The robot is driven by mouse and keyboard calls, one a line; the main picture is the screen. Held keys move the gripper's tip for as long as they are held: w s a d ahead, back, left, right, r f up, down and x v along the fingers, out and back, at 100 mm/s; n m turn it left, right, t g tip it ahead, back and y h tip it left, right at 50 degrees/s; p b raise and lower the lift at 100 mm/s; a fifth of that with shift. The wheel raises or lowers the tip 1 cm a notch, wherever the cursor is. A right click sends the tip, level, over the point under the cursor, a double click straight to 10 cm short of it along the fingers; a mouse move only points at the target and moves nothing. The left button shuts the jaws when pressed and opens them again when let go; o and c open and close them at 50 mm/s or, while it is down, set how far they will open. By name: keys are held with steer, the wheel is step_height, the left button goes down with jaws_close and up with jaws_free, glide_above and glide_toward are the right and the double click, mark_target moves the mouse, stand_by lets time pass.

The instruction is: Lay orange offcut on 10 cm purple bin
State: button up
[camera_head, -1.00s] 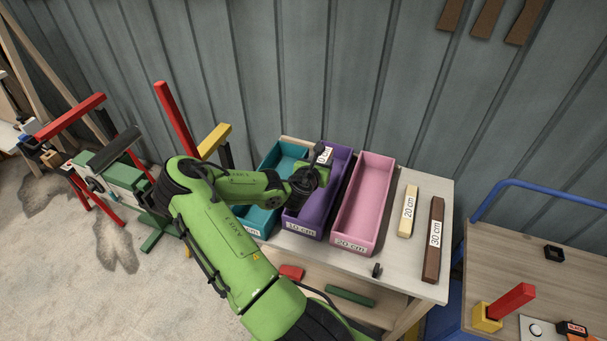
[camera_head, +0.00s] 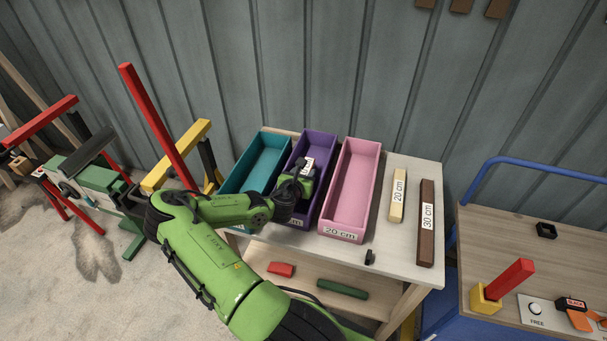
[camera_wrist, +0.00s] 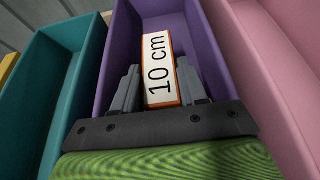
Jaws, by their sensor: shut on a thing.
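The orange offcut (camera_wrist: 161,70) is a short block with a white "10 cm" label on its upper face. My gripper (camera_wrist: 158,92) is shut on it, with one grey finger on each side. The purple bin (camera_wrist: 207,45) surrounds the offcut in the wrist view. In the head view my gripper (camera_head: 300,186) is over the purple bin (camera_head: 322,143), and the offcut's white label (camera_head: 308,166) shows just beyond it. My wrist covers part of the bin's front label. I cannot tell whether the offcut touches the bin floor.
A teal bin (camera_head: 238,180) stands left of the purple one and a pink bin (camera_head: 352,185) right. The pale 20 cm offcut (camera_head: 398,200) and dark brown 30 cm offcut (camera_head: 426,225) lie on the bench. A red block (camera_head: 281,268) and green block (camera_head: 342,289) lie on the lower shelf.

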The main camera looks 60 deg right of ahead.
steer(key=shift+f, duration=0.4)
steer(key=o, duration=1.1)
steer(key=shift+r, duration=0.15)
steer(key=shift+a+r+p, duration=0.35)
steer(key=shift+a+r, duration=0.2)
steer(key=shift+r, duration=0.25)
steer(key=v, duration=1)
steer(key=shift+s+a+r+p, duration=0.1)
steer(key=shift+s+a+p, duration=0.05)
steer(key=shift+a+p, duration=0.25)
